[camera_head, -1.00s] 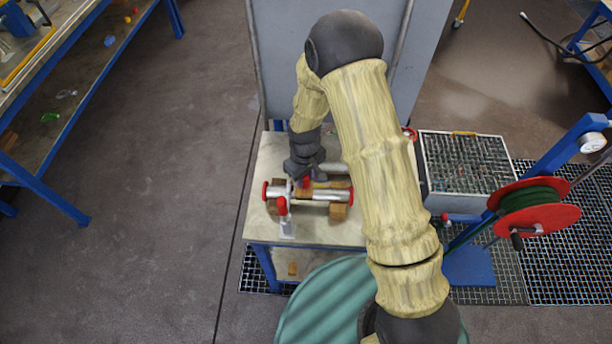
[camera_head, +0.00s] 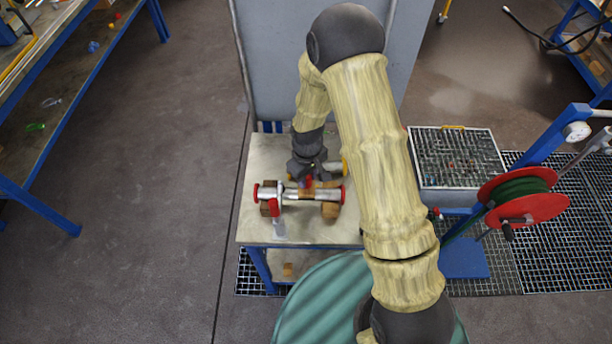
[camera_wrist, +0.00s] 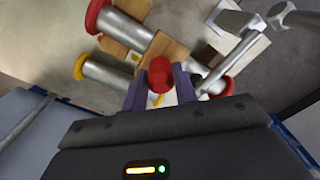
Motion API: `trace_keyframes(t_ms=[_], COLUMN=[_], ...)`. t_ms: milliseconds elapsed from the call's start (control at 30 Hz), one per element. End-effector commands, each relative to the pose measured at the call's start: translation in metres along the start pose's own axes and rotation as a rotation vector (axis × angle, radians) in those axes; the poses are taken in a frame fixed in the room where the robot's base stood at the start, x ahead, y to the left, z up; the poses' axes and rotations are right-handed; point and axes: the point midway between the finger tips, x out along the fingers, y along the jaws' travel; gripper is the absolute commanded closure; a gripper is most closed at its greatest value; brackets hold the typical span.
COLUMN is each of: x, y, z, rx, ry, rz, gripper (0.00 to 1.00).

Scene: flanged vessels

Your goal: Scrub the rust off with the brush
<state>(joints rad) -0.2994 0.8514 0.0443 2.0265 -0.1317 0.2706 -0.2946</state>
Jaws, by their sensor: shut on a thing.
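A silver pipe with red end caps (camera_head: 328,194) lies across wooden blocks on the worktable (camera_head: 250,226); it also shows in the wrist view (camera_wrist: 128,30). My gripper (camera_head: 308,181) is above its middle, pointing down. In the wrist view my purple fingers (camera_wrist: 160,84) are shut on a red rounded piece (camera_wrist: 160,70), which appears to be the brush's handle. The bristles are hidden, so I cannot tell whether they touch the pipe. A brown wood-like piece (camera_wrist: 166,48) shows just beyond the fingers. I cannot make out rust clearly.
A second pipe with a yellow cap (camera_wrist: 80,67) lies alongside. A red-handled clamp-like fitting (camera_head: 275,210) stands at the pipe's front left. A grey panel (camera_head: 275,60) rises behind the table. A grey parts tray (camera_head: 455,158) and a red hose reel (camera_head: 530,210) are at right.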

Motion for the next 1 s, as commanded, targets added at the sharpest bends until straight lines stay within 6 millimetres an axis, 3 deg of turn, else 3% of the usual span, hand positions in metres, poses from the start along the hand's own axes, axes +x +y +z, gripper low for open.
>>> trace_keyframes(t_ms=[500, 1000], x=[0.003, 0.004], y=[0.019, 0.015], z=[0.019, 0.016], rx=[0.001, 0.001], ry=[0.0, -0.004], rz=[0.0, 0.0], gripper=[0.9, 0.9])
